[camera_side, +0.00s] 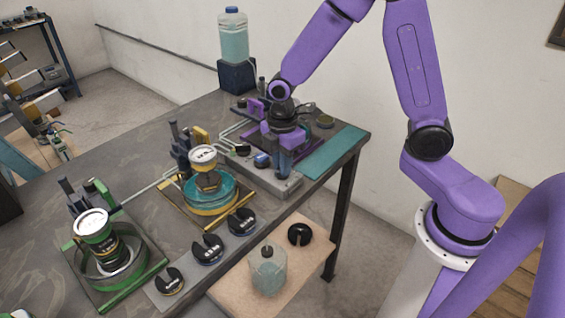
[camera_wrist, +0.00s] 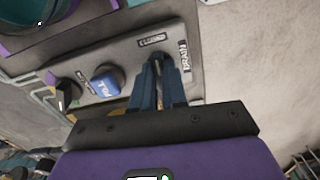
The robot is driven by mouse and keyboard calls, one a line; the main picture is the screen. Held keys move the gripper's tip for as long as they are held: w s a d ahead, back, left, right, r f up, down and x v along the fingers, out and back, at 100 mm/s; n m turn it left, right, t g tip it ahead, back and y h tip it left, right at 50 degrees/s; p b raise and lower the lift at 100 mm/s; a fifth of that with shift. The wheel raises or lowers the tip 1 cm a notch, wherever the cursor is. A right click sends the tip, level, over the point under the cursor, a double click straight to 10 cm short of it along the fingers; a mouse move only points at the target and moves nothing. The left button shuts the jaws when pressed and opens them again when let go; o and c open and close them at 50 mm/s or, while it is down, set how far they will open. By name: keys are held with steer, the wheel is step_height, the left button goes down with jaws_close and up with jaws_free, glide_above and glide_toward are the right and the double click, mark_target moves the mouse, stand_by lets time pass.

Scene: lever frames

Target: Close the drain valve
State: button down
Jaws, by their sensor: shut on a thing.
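The grey valve panel (camera_side: 296,187) lies near the right end of the bench; its labelled face (camera_wrist: 130,58) fills the middle of the wrist view. A DRAIN label (camera_wrist: 185,56) stands at its right end, with a smaller label (camera_wrist: 152,40) beside it that I cannot read surely. My gripper (camera_wrist: 160,66) points down at the panel next to these labels, its bluish fingers close together. It is shut on the drain valve's handle, which the fingers mostly hide. In the side view my gripper (camera_side: 284,172) is at the panel's right part.
A blue knob (camera_wrist: 106,80) and a black pointer knob (camera_wrist: 67,95) sit left of my fingers. A teal mat (camera_side: 335,153) lies right of the panel. A teal ring vessel with a can (camera_side: 203,156) stands left. Slotted black weights (camera_side: 207,249) line the front edge.

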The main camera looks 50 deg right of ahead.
steer(key=shift+n, duration=0.6)
steer(key=c, duration=1.2)
jaws_free()
steer(key=shift+o, duration=0.2)
step_height(320, 180, up, 18)
steer(key=shift+f, duration=0.25)
steer(key=s+f+m, duration=0.2)
steer(key=s+f, duration=0.2)
steer(key=s, duration=0.7)
steer(key=s+d+f+m, duration=0.1)
steer(key=s+f+m, duration=0.2)
steer(key=s, duration=0.8)
steer(key=shift+s+f+m, duration=0.3)
steer(key=shift+s+f, duration=0.05)
steer(key=shift+f, duration=0.1)
